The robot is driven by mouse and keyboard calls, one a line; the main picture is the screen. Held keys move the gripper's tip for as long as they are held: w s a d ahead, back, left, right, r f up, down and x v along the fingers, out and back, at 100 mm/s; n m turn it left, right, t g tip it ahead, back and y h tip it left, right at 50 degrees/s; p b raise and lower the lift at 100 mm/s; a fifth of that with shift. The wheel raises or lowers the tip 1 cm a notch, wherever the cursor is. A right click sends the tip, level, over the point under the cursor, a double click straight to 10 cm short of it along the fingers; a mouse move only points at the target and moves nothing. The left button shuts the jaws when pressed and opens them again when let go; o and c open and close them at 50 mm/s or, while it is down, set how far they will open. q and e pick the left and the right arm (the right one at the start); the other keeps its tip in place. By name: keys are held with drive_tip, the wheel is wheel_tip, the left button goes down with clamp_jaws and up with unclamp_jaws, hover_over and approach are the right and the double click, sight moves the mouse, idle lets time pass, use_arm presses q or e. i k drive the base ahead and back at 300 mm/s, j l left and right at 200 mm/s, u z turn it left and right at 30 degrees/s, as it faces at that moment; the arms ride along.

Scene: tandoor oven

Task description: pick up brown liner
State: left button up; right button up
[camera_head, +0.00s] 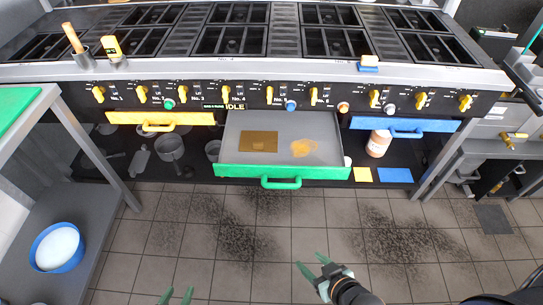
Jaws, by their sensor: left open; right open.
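The brown liner (258,141) is a flat golden-brown rectangle. It lies on the floor of the open green-fronted drawer (230,170), left of the middle. My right gripper (312,268) has green fingers, is open and empty, and is over the tiled floor in front of the drawer, well apart from the liner. My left gripper (178,296) shows only its green fingertips at the bottom edge; it is open and empty, with the rest out of view.
An orange spill (303,148) lies in the drawer right of the liner. The green handle (281,183) sticks out in front. Yellow (160,118) and blue (405,124) drawers flank it. The stove (270,70) is above. Dark crumbs (240,245) cover the floor.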

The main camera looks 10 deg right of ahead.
sight(250, 141)
drive_tip(key=z, duration=0.35)
drive_tip(key=i+j+z, duration=0.7)
drive_tip(key=i+j, duration=0.15)
drive_tip(key=j, duration=0.15)
drive_tip(key=i+j+z, duration=0.1)
drive_tip(key=j, duration=0.25)
drive_tip(key=i+j, duration=0.35)
drive_tip(key=j, duration=0.3)
drive_tip(key=z, duration=0.05)
